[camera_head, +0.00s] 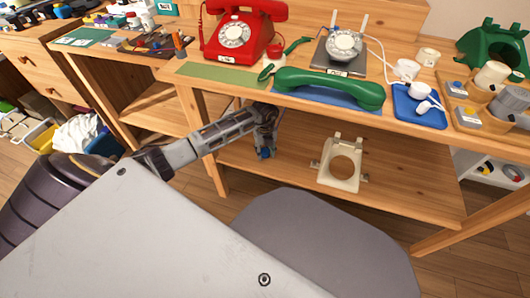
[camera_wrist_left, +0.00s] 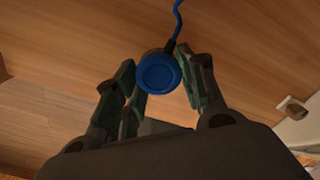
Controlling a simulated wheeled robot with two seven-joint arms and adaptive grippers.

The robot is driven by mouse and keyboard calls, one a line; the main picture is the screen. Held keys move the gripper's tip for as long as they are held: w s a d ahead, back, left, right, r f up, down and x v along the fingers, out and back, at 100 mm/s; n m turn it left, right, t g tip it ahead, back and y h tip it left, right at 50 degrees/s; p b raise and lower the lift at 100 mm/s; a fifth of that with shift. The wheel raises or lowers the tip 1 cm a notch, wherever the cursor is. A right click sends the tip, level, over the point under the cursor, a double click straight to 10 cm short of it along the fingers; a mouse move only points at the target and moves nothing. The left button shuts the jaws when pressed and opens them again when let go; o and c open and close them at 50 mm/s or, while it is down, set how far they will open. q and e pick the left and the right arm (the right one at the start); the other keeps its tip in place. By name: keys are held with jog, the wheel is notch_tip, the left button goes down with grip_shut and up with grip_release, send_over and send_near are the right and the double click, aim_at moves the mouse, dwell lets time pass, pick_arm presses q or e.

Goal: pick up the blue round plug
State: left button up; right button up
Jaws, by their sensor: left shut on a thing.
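The blue round plug (camera_wrist_left: 158,73) is between the fingers of my left gripper (camera_wrist_left: 160,88) in the left wrist view, with a blue cord (camera_wrist_left: 177,22) running up from it. In the head view, my left gripper (camera_head: 266,140) is below the front edge of the workbench, above the lower shelf. It is shut on the plug, and a small blue part of the plug (camera_head: 265,153) shows at its tip. The fingers hide the plug's sides. My right gripper is not in view.
The workbench top (camera_head: 205,88) holds a red dial phone (camera_head: 240,50), a green handset (camera_head: 328,88) and a blue tray (camera_head: 416,118). A cream phone shell (camera_head: 338,181) lies on the lower shelf (camera_head: 285,172). A grey seat (camera_head: 325,240) stands in front.

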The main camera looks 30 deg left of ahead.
aim_at(264, 155)
pick_arm(q)
jog(key=shift+r, duration=0.15)
jog(key=shift+r+p, duration=0.75)
jog(key=shift+r, duration=0.2)
jog(key=shift+r+p, duration=0.5)
jog(key=shift+r, duration=0.3)
jog(key=shift+s+d+f, duration=0.15)
jog(key=shift+s, duration=0.7)
jog(key=s+d+p, duration=0.4)
jog(key=s+p, duration=0.1)
jog(key=s, duration=1.1)
jog(key=shift+p, duration=0.35)
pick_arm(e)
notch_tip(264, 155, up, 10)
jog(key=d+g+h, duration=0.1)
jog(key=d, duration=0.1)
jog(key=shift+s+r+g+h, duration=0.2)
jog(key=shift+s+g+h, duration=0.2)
pick_arm(q)
jog(key=shift+w, duration=0.1)
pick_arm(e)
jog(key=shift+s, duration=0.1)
